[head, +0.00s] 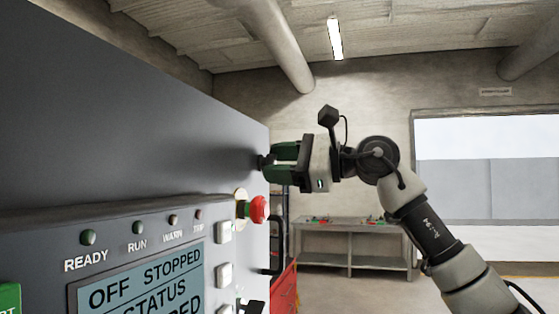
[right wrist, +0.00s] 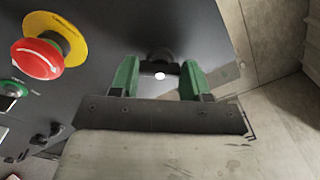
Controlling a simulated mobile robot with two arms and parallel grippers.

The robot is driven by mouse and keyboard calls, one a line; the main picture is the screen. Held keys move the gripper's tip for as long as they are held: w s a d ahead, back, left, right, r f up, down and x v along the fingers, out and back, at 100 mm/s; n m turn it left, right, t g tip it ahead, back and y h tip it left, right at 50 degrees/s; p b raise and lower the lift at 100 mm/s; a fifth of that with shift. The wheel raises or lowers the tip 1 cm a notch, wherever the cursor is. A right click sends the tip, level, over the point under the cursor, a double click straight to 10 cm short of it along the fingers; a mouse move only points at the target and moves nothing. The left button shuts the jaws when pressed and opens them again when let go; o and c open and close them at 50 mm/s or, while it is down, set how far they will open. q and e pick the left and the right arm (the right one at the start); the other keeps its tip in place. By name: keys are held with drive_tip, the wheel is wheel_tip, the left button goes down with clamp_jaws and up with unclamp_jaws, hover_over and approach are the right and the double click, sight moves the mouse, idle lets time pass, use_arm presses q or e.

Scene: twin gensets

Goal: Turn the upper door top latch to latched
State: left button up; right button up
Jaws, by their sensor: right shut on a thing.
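The upper door top latch is a small dark knob (head: 262,162) near the right edge of the dark grey cabinet door. In the right wrist view the latch (right wrist: 158,57) shows as a dark round piece with a bar between the green fingers. My right gripper (head: 270,159) reaches in from the right and is shut on the latch. Its two green fingers also show in the right wrist view (right wrist: 160,76), one on each side of the latch. The fingers hide part of the latch, and I cannot tell its exact turn angle. My left gripper is out of view.
A red emergency stop button (head: 259,209) sticks out just below the latch. Below it are a control panel screen (head: 140,285) and indicator lamps. A workbench (head: 350,228) and a red cabinet (head: 284,290) stand behind. Open floor lies to the right.

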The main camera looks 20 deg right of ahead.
drive_tip(key=m, duration=0.9)
drive_tip(key=shift+p, duration=0.3)
drive_tip(key=shift+m, duration=0.3)
drive_tip(key=o, duration=0.9)
drive_tip(key=b+v, duration=0.4)
drive_tip(key=v, duration=0.6)
drive_tip(key=shift+s+d, duration=0.25)
drive_tip(key=shift+d, duration=0.1)
